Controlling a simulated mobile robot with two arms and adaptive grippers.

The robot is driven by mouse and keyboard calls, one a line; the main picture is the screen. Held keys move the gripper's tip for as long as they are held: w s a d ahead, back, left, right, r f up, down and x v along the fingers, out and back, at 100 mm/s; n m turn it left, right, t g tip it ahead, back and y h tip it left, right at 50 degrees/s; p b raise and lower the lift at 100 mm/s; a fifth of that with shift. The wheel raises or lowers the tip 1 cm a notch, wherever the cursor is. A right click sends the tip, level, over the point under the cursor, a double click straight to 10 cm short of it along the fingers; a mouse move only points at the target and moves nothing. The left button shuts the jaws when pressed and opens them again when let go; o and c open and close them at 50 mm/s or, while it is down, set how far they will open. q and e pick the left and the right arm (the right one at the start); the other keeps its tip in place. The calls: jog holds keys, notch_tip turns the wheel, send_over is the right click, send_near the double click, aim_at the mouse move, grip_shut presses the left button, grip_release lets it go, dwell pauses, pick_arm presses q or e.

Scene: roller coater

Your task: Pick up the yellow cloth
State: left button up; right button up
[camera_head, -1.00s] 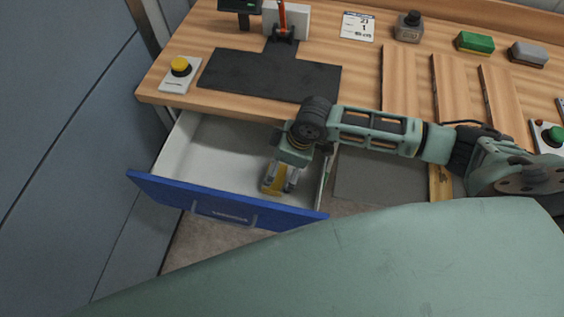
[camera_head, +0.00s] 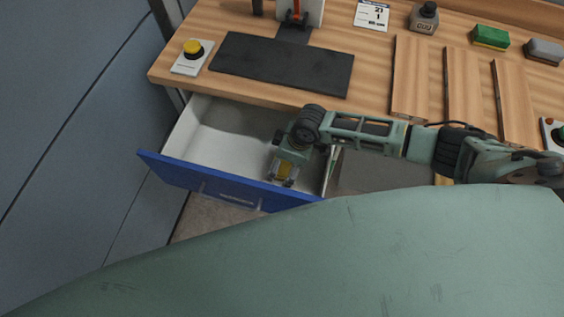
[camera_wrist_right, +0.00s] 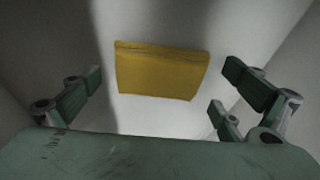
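The yellow cloth (camera_wrist_right: 160,72) lies flat and folded on the white bottom of the open drawer. In the right wrist view it sits ahead of and between the two fingers. In the head view only a small part of the cloth (camera_head: 285,169) shows, near the drawer's right front corner. My right gripper (camera_head: 284,178) points down into the drawer over the cloth. Its fingers (camera_wrist_right: 160,92) are spread wide on either side, with nothing between them and a gap to the cloth. My left gripper is not in view.
The drawer's blue front (camera_head: 225,188) and its side walls surround the right gripper closely on the right. The drawer's left part is empty. The wooden worktop (camera_head: 375,80) above carries a black mat (camera_head: 283,66), a yellow button box (camera_head: 192,57) and wooden boards (camera_head: 410,78).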

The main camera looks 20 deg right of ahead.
aim_at(283, 162)
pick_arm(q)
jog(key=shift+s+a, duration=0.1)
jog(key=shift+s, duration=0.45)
pick_arm(e)
jog(key=c, duration=1)
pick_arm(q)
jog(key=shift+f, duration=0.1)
pick_arm(e)
jog(key=shift+o, duration=0.2)
jog(key=shift+r, duration=0.1)
